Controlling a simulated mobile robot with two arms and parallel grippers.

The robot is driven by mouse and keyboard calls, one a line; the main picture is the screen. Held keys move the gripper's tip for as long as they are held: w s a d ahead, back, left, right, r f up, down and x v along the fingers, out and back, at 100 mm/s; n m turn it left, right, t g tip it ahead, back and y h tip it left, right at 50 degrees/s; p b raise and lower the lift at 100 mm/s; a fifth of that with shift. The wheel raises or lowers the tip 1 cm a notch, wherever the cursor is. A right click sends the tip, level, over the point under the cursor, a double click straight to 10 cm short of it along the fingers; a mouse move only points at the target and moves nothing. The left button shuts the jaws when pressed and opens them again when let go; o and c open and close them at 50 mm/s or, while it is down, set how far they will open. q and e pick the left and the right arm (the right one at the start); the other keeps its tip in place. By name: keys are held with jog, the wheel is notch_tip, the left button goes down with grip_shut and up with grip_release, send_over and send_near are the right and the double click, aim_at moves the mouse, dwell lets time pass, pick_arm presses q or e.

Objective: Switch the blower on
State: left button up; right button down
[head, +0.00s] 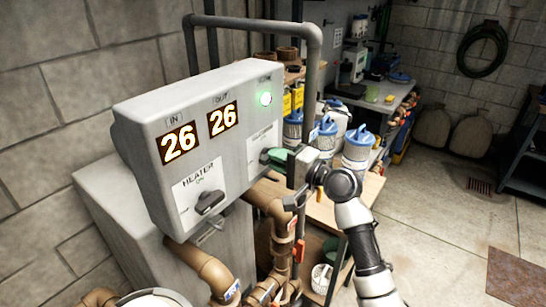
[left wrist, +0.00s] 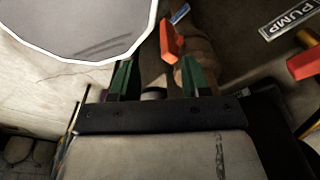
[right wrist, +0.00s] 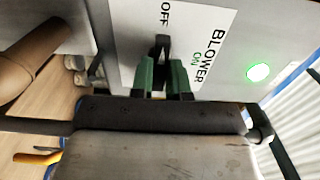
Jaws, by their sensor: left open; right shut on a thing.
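The grey control box (head: 240,85) has IN and OUT displays reading 26 and a lit green lamp (head: 265,99). In the right wrist view, its white BLOWER label (right wrist: 205,55) has OFF at the upper left and ON near the gripper's right finger. My right gripper (right wrist: 164,72) is shut on the dark blower knob (right wrist: 162,44), its green fingers on both sides. The fingers hide much of the knob, so its exact pointing is hard to tell. The lamp (right wrist: 258,72) also glows green there. My left gripper (left wrist: 160,78) is open and empty, away from the box.
The heater knob (head: 209,202) sits lower left on the box. Brown pipes (head: 205,268) with red valve handles run below; one red handle (left wrist: 171,42) shows beyond my left fingers. A wooden shelf with blue-lidded canisters (head: 357,148) stands behind.

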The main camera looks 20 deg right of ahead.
dwell(0.3)
jog(key=shift+r+p, duration=0.1)
jog(key=shift+p, duration=0.25)
jog(key=m+p, duration=0.8)
jog(key=p, duration=0.2)
jog(key=shift+r, duration=0.1)
jog(key=shift+f+m, duration=0.25)
jog(key=shift+m, duration=1.45)
jog(key=m, duration=0.2)
jog(key=shift+m, duration=0.4)
jog(key=m, duration=0.4)
jog(key=shift+m, duration=0.3)
jog(key=c, duration=1)
grip_release()
